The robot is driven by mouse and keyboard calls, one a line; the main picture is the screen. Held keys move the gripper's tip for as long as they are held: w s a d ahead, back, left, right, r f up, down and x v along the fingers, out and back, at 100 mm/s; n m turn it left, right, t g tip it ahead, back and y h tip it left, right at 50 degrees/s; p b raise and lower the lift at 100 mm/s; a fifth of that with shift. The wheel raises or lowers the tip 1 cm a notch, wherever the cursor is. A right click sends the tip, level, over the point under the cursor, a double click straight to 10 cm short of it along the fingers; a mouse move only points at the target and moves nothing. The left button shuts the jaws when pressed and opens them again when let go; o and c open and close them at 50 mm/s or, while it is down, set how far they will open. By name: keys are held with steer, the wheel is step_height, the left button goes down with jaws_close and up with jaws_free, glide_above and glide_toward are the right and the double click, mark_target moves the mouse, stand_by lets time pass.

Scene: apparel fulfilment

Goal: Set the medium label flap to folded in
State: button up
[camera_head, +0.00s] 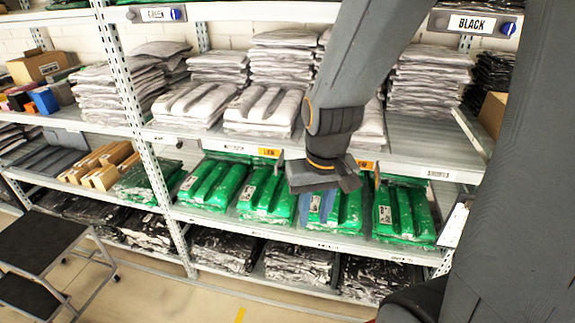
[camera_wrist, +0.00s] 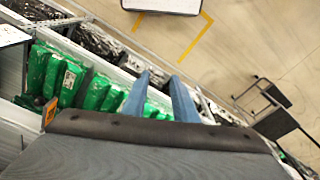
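Orange-backed label tags, one reading like "LOW" (camera_head: 268,152) and another (camera_head: 365,164), sit along the middle shelf's front edge. Thin grey flaps, seen edge-on, stick out beside them, one at the left (camera_head: 281,158) and one at the right (camera_head: 377,177). I cannot read which is the medium one. My gripper (camera_head: 322,207) hangs in front of this edge, between the two flaps, and hides part of it. In the wrist view its two blue fingers (camera_wrist: 160,76) are apart with nothing between them. An orange tag (camera_wrist: 49,111) shows left of them there.
Green bagged garments (camera_head: 263,194) lie below the edge, close behind my fingers; grey garments (camera_head: 264,108) lie above. Black bags (camera_head: 298,262) fill the bottom shelf. A step stool (camera_head: 40,245) stands on the floor at left. The aisle floor (camera_wrist: 235,45) is mostly clear.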

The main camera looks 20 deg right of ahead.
steer(key=shift+w+d+f+m, duration=0.15)
steer(key=shift+d+m, duration=0.25)
steer(key=shift+m, duration=0.5)
steer(key=c, duration=0.3)
steer(key=w+d+m+y, duration=0.1)
steer(key=m, duration=0.1)
steer(key=m+y, duration=0.1)
steer(key=m, duration=0.2)
steer(key=w+d+m, duration=0.1)
steer(key=m, duration=0.2)
steer(key=shift+w+d+g+y, duration=0.3)
steer(key=shift+w+g+y, duration=0.05)
steer(key=shift+g+y, duration=0.05)
jaws_close()
steer(key=w+d+r+m+t+y, duration=0.4)
steer(key=w+d+m, duration=0.5)
steer(key=m, duration=0.5)
steer(key=shift+w+r+t+y+b, duration=0.45)
steer(key=shift+w+r, duration=0.3)
steer(key=shift+r, duration=0.2)
